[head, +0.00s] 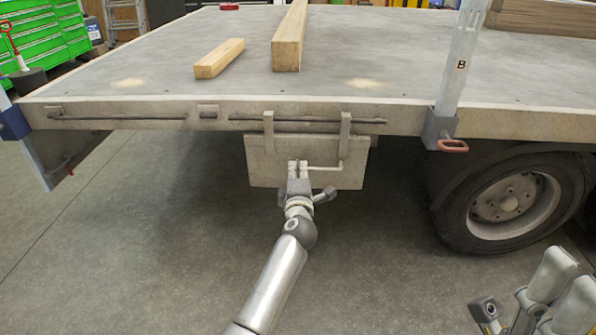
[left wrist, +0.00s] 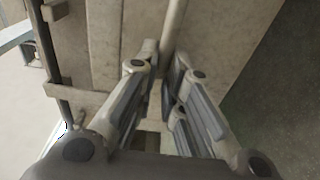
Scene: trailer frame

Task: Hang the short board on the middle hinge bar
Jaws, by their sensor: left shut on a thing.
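The short board (head: 320,150) is a pale grey panel, upright below the front edge of the trailer bed. Its two hooks (head: 345,135) cross the dark middle hinge bar (head: 305,121), with their tops slightly above it. I cannot tell whether they rest on the bar. In the left wrist view the hooks (left wrist: 70,93) overlap the dark bar (left wrist: 46,45). My left gripper (head: 298,166) is shut on the board's pale rod handle (head: 325,167), which also shows in the left wrist view (left wrist: 173,25). My right gripper (head: 565,285) is at the bottom right, empty-looking; its opening is unclear.
Another hinge bar (head: 120,117) runs along the edge to the left. Two timbers (head: 220,58) (head: 288,45) lie on the trailer bed (head: 200,85). A post marked B (head: 460,70) and a wheel (head: 500,200) stand on the right. The floor in front is clear.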

